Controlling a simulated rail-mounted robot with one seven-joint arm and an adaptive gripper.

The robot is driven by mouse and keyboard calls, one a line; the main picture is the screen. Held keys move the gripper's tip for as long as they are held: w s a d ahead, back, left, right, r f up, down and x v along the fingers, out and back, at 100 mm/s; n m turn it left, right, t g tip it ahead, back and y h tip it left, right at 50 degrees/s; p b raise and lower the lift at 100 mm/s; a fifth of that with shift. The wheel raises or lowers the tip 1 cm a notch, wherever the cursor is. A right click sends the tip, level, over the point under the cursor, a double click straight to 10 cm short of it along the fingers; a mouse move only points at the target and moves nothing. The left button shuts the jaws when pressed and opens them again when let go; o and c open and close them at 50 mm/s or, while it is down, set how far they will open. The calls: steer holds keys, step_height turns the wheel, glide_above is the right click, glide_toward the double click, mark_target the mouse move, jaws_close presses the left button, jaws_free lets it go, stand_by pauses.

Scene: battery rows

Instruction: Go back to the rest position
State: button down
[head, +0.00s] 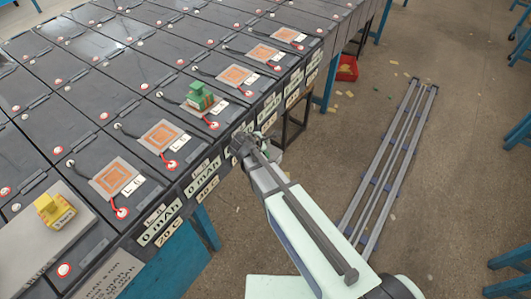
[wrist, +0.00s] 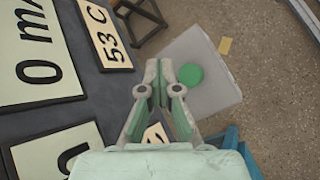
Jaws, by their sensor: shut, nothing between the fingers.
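My gripper (head: 243,147) is at the front edge of the battery rows, beside the labels, in the head view. In the wrist view, its two pale green fingers (wrist: 160,76) are shut with nothing held. They point past the label edge toward the floor. My arm reaches up to it from the lower right. The fingertips are too small to make out in the head view.
A green block (head: 200,97) stands on one battery and a yellow block (head: 54,210) on a grey plate at left. Front labels (wrist: 38,72) lie close left of the fingers. A red bin (head: 347,68) and long metal rails (head: 390,160) are on the mostly open floor at right.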

stand_by(0.8)
steer(key=shift+s+d+f+m+g, duration=0.15)
steer(key=shift+s+m, duration=0.1)
steer(key=shift+m, duration=0.3)
steer(key=shift+s+a+f+m+g, duration=0.1)
steer(key=shift+s+f+m+g, duration=0.1)
steer(key=shift+m, duration=0.35)
steer(key=s+d+f+m+g, duration=0.4)
steer(key=s+d+f+m, duration=0.15)
steer(key=s+f, duration=0.35)
steer(key=s+d+f+m+g, duration=0.3)
steer(key=s+d+f+m, duration=0.25)
steer(key=s, duration=0.45)
steer(key=s+d+f+m+g+y+b, duration=0.1)
steer(key=s+d+f+m+g, duration=0.1)
steer(key=s, duration=0.7)
steer(key=s+d+f+m+g+y+b, duration=0.1)
steer(key=s+d+f+m+g, duration=0.2)
steer(key=s, duration=0.6)
steer(key=s+d+f+m+g+y+b, duration=0.1)
steer(key=s+d+f+m+g+y, duration=0.1)
steer(key=s, duration=0.7)
step_height(320, 180, down, 4)
steer(key=shift+d+r+m, duration=0.2)
steer(key=shift+d+m, duration=0.5)
steer(key=shift+d, duration=0.25)
steer(key=shift+f, duration=0.1)
